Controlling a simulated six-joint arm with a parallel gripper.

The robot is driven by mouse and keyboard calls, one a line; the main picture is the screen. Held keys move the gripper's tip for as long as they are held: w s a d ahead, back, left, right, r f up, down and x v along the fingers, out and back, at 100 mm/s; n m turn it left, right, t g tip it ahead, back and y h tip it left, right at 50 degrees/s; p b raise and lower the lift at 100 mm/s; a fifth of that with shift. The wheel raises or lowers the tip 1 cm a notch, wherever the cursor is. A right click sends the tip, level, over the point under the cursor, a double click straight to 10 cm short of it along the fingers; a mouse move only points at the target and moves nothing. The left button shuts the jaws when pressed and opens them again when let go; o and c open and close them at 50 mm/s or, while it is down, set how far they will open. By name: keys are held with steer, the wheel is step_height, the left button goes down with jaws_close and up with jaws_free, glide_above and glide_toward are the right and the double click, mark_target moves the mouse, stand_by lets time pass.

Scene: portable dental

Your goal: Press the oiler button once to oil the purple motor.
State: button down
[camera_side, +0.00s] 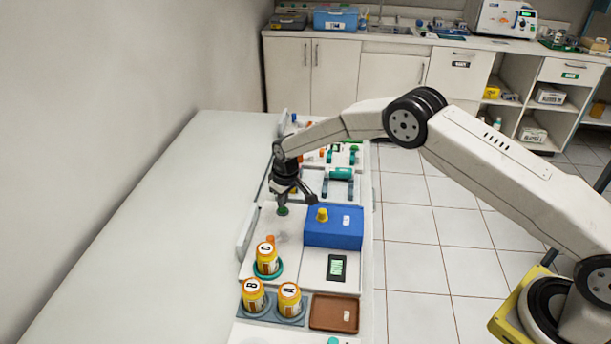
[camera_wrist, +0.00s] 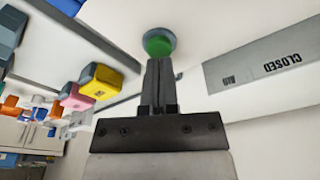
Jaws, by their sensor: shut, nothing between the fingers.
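My gripper (camera_side: 284,203) is shut and empty, pointing down at the left of the work surface. Its closed fingers also show in the wrist view (camera_wrist: 158,66). Right at the fingertips is a round green button (camera_wrist: 159,42) on a grey-blue base; in the side view it shows as a small green spot (camera_side: 283,211) just under the fingers. The tips overlap its near edge in the wrist view; I cannot tell whether they touch it. I cannot make out a purple motor in either view.
A blue box (camera_side: 345,231) with a yellow knob stands right of my gripper. Labelled yellow jars (camera_side: 254,294), a dark display (camera_side: 337,267) and a brown tray (camera_side: 333,313) are nearer the camera. Yellow (camera_wrist: 101,79) and pink (camera_wrist: 75,97) blocks stand left in the wrist view.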

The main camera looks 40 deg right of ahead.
steer(key=shift+r, duration=2.85)
steer(key=shift+s+d+r, duration=0.15)
steer(key=shift+s+r, duration=0.05)
steer(key=shift+r, duration=0.1)
steer(key=s+d+r+m, duration=0.1)
steer(key=s+d+r, duration=0.2)
steer(key=s, duration=0.8)
steer(key=s+d+r+m, duration=0.1)
steer(key=s+d+r, duration=0.2)
steer(key=s, duration=0.8)
steer(key=s+d+r+m, duration=0.1)
steer(key=s+r, duration=0.3)
steer(key=s, duration=0.7)
steer(key=shift+d+t, duration=0.4)
steer(key=shift+d, duration=0.5)
